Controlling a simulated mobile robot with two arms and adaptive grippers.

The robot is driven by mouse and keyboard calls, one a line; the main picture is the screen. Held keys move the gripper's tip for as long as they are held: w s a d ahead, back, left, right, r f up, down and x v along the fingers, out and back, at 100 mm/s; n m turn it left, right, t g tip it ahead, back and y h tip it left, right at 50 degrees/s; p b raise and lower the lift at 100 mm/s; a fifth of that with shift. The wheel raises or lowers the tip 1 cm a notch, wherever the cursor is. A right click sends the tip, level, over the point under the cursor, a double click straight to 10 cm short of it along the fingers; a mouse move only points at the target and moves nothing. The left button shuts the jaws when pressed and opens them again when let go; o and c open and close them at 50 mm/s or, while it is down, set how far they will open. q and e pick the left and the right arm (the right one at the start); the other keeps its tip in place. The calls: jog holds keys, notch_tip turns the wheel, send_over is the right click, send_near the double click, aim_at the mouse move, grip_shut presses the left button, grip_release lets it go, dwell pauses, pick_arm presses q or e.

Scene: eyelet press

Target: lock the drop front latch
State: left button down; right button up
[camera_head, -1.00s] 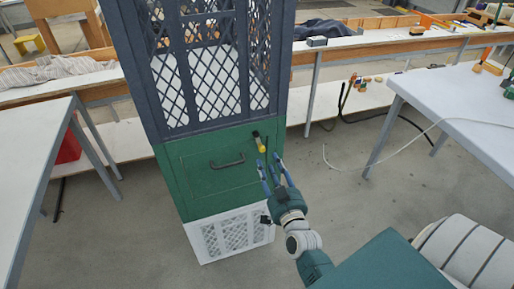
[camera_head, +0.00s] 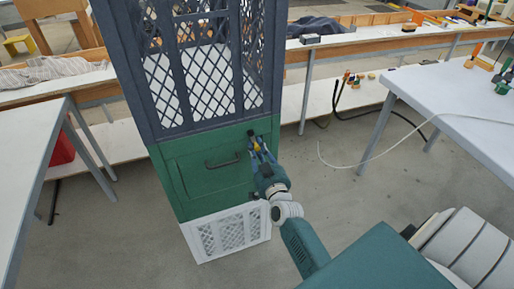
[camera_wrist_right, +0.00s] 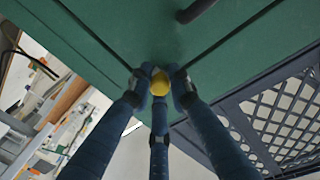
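The drop front (camera_head: 205,178) is a green panel with a dark bar handle (camera_head: 224,163), standing upright and flush in the cabinet. Its latch is at the panel's upper right, with a dark mount (camera_head: 250,133) and a yellow grip. My right gripper (camera_head: 259,149) is at the latch. In the right wrist view the round yellow latch end (camera_wrist_right: 160,84) sits between the fingertips of my right gripper (camera_wrist_right: 160,78), which appear closed against it from several sides. The latch's shaft is mostly hidden behind the fingers. My left gripper is not in view.
Above the panel is a dark lattice cage (camera_head: 210,80); below it is a white lattice base (camera_head: 230,235). White tables stand left (camera_head: 30,150) and right (camera_head: 450,100). A thin pale cable (camera_head: 350,165) hangs at the right.

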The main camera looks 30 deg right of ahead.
grip_shut()
jog(key=shift+a+r+m, duration=0.1)
jog(key=shift+a+m, duration=0.05)
jog(key=shift+m, duration=0.15)
jog(key=shift+w+a+m+p, duration=0.1)
jog(key=shift+a+m+p, duration=0.15)
jog(key=shift+m, duration=0.35)
jog(key=shift+w+a+m+p, duration=0.15)
jog(key=shift+m+p, duration=0.1)
jog(key=shift+m, duration=0.35)
jog(key=shift+s, duration=0.1)
jog(key=o, duration=0.8)
grip_release()
jog(key=v, duration=1.2)
